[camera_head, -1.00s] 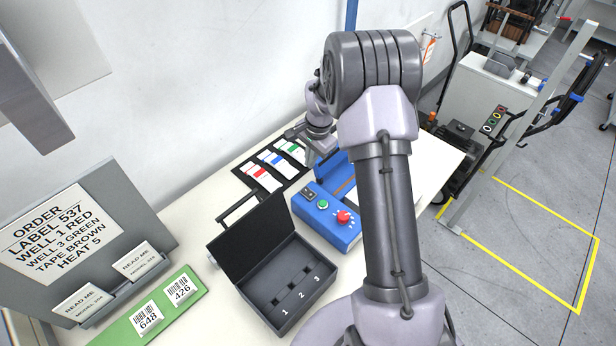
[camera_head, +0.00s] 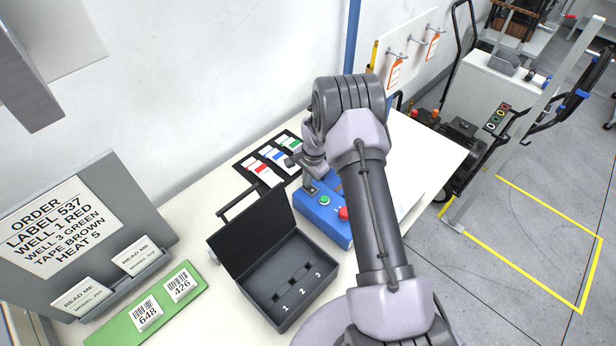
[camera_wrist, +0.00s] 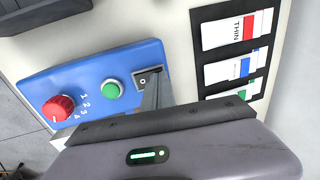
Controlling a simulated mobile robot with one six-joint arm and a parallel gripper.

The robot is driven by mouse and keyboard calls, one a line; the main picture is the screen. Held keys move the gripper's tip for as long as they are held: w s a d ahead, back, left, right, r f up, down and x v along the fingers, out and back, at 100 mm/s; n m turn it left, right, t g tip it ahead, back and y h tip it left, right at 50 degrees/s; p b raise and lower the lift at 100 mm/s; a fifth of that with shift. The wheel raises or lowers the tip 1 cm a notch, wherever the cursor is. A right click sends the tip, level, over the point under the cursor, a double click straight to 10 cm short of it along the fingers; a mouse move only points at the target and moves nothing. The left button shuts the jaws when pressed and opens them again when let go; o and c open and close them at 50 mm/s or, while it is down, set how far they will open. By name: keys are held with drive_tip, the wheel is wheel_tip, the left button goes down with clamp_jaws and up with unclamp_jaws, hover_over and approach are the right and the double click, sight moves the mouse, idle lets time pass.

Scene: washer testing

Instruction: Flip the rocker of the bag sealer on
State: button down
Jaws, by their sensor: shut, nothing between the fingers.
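The bag sealer (camera_head: 322,228) is a blue box on the table, partly hidden by my arm in the head view. Its blue top (camera_wrist: 70,75) also shows in the wrist view, with a green button (camera_wrist: 112,89) and a red knob (camera_wrist: 58,108) by printed numbers. The black rocker (camera_wrist: 143,81) sits beside the green button, with an "O" mark showing on it. My gripper (camera_wrist: 155,90) is shut and empty, its fingertips right at the rocker and hiding part of it. I cannot tell whether they touch. In the head view my gripper (camera_head: 307,182) is over the sealer's back left corner.
An open black case (camera_head: 283,285) with numbered wells stands left of the sealer. A rack of coloured cards (camera_head: 262,172) lies behind it. A green board (camera_head: 150,308) with label blocks and an order sign (camera_head: 55,225) are at the left.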

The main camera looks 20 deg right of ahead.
drive_tip(key=shift+f, duration=0.1)
drive_tip(key=shift+w+f+b, duration=0.15)
drive_tip(key=shift+f+b, duration=0.2)
drive_tip(key=shift+b, duration=0.3)
drive_tip(key=shift+a+r, duration=0.1)
drive_tip(key=shift+r, duration=0.1)
drive_tip(key=shift+s, duration=0.4)
drive_tip(key=shift+s+d+r, duration=0.15)
drive_tip(key=shift+s+d, duration=0.25)
drive_tip(key=shift+s, duration=0.05)
drive_tip(key=shift+w, duration=0.1)
